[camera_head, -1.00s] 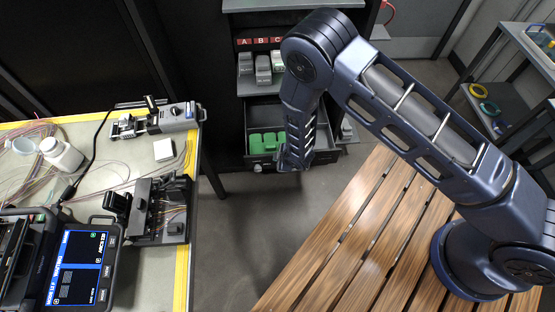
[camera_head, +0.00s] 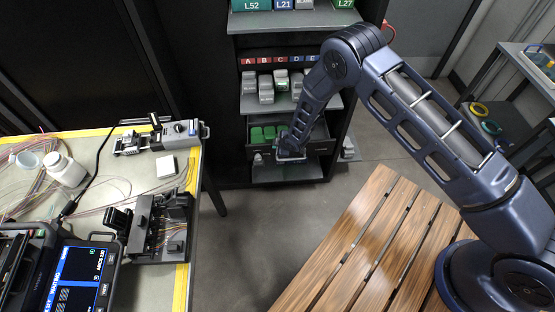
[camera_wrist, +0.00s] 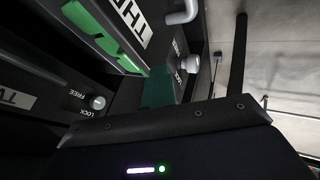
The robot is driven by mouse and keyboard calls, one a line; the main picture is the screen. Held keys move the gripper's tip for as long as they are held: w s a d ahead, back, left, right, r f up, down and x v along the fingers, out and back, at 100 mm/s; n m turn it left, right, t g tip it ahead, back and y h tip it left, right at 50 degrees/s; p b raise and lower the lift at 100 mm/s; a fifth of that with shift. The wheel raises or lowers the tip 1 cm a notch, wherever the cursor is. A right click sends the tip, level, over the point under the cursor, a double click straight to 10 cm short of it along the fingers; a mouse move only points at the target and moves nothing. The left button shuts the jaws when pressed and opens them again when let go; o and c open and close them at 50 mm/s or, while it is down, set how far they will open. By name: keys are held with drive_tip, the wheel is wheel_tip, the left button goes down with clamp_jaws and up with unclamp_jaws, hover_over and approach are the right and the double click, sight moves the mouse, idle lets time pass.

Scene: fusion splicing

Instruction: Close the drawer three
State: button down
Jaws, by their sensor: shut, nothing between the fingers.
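Drawer three (camera_head: 318,147) is in the dark cabinet at the back and stands partly open, with green blocks (camera_head: 262,134) showing inside. In the wrist view its front (camera_wrist: 160,45) carries a white label whose visible letters start with "TH", a grey handle (camera_wrist: 184,13) and a round lock knob (camera_wrist: 188,65). My gripper (camera_head: 291,158) is shut and empty, at the drawer's front in the head view. I cannot tell whether it touches the front. The fingertips are not clear in the wrist view, where a dark bar of my gripper crosses the bottom.
A neighbouring front with a "TW" label (camera_wrist: 14,97) and its own lock knob (camera_wrist: 97,102) shows in the wrist view. Shelves with grey bins (camera_head: 266,88) stand above the drawer. A splicing table (camera_head: 120,180) is at left and a slatted wooden bench (camera_head: 365,240) at right.

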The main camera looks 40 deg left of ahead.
drive_tip(key=w+a, duration=0.5)
drive_tip(key=shift+w+a, duration=0.2)
drive_tip(key=shift+a, duration=0.05)
idle(0.3)
